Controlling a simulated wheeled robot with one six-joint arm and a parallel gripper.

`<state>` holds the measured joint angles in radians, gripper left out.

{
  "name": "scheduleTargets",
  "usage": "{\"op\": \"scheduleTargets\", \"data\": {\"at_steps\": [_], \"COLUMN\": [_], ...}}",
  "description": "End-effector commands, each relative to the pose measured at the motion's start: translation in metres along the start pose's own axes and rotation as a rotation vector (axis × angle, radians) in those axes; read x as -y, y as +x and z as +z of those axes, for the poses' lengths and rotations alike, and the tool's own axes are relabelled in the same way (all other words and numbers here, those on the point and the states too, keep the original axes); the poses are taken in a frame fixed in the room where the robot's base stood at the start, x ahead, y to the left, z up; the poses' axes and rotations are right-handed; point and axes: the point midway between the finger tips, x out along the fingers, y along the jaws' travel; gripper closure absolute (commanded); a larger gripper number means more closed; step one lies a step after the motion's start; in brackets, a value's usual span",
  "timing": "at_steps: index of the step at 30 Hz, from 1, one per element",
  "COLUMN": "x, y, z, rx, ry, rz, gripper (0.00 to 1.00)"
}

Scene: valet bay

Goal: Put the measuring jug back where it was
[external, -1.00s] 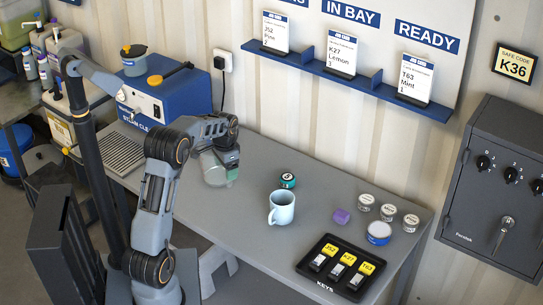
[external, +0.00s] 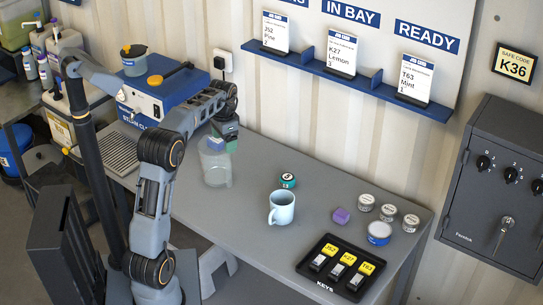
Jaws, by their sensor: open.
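The measuring jug (external: 215,168) is a clear, see-through vessel. It stands upright on the grey table, left of the pale blue mug. My gripper (external: 222,144) is just above the jug's rim, at its upper right, pointing down. Its jaws are open. A blue and white part shows at the jug's top left; I cannot tell if it belongs to the gripper. Whether the gripper still touches the jug is too small to tell.
A blue and white machine (external: 165,100) stands behind my arm at the back left. The mug (external: 281,208), a green tin (external: 288,181), a purple block (external: 341,215), several small jars and a black key tray (external: 318,283) are to the right. Table between jug and mug is clear.

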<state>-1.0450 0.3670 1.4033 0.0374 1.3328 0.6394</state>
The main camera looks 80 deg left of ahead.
Motion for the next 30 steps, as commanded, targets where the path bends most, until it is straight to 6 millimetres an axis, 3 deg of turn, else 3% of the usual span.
{"op": "scheduleTargets", "data": {"at_steps": [9,12,14,17,19,21,24,27,30], "x": [-0.002,-0.022,-0.052,-0.126,-0.184,-0.238,-0.300,-0.343,-0.371], "y": [-0.009,-0.014,-0.021,-0.035,-0.041,-0.043,-0.038,-0.029,-0.017], "z": [0.000,-0.005,-0.010,-0.011,-0.002,0.017,0.052,0.090,0.122], "rx": [-0.001,-0.015,-0.034,-0.087,-0.134,-0.181,-0.243,-0.293,-0.329], "ry": [0.002,0.020,0.046,0.106,0.152,0.195,0.252,0.300,0.338], "rz": [-0.001,-0.006,-0.012,-0.022,-0.022,-0.013,0.012,0.046,0.080], "gripper": [0.21,0.21,0.21,0.21,0.21,0.21,0.21,0.21,0.21]}}
